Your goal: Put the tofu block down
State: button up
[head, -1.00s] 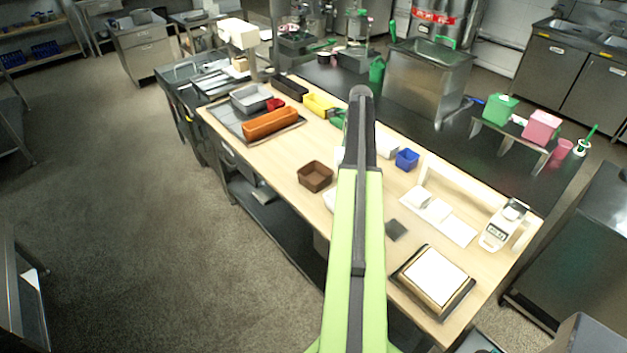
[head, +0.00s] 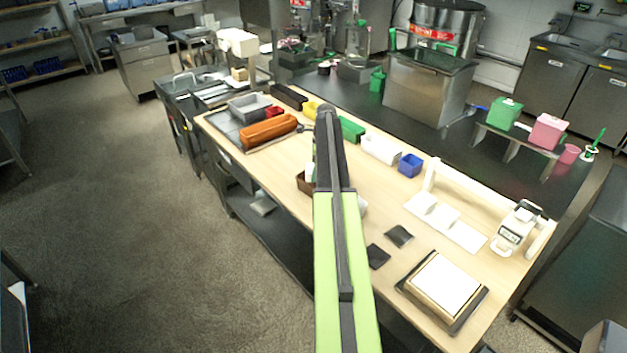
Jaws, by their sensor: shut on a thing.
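My green and black arm (head: 340,245) rises through the middle of the head view and hides part of the worktop. My gripper does not show; it is hidden behind the arm. A small white patch (head: 362,205) peeks out at the arm's right edge; I cannot tell whether it is the tofu block. Flat white pieces (head: 442,216) lie on the wooden worktop (head: 400,268) right of the arm. A wide white-topped block (head: 446,284) sits on a dark-edged base near the front right corner.
Two dark squares (head: 399,236) lie on the worktop right of the arm. A brown box (head: 303,183) is partly hidden at its left. A blue box (head: 410,165), a white scale-like device (head: 518,226) and an orange loaf-shaped thing (head: 268,130) stand around. Bare worktop lies between.

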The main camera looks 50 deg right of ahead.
jog(key=shift+f+b, duration=1.05)
jog(key=shift+f, duration=0.75)
jog(key=o, duration=1)
jog(key=shift+r, duration=0.1)
jog(key=r+p, duration=0.4)
jog(key=s+r+p, duration=0.1)
jog(key=r+p, duration=0.3)
jog(key=p, duration=0.1)
jog(key=d+r+p, duration=0.1)
jog(key=r+p, duration=0.3)
jog(key=r, duration=0.1)
jog(key=shift+s+d+r, duration=0.1)
jog(key=shift+s, duration=0.1)
jog(key=w+a+n+g, duration=0.15)
jog(key=a+n, duration=1.25)
jog(key=a, duration=2.1)
jog(key=s+a+n, duration=0.2)
jog(key=a+n, duration=0.2)
jog(key=a, duration=0.3)
jog(key=s+a+n, duration=0.3)
jog(key=a+n, duration=0.2)
jog(key=a, duration=0.3)
jog(key=s+a+n+h, duration=0.1)
jog(key=s+a+n, duration=0.2)
jog(key=a, duration=0.5)
jog(key=shift+s+a+f+n, duration=0.1)
jog(key=shift+s+f+n, duration=0.15)
jog(key=shift+n, duration=0.45)
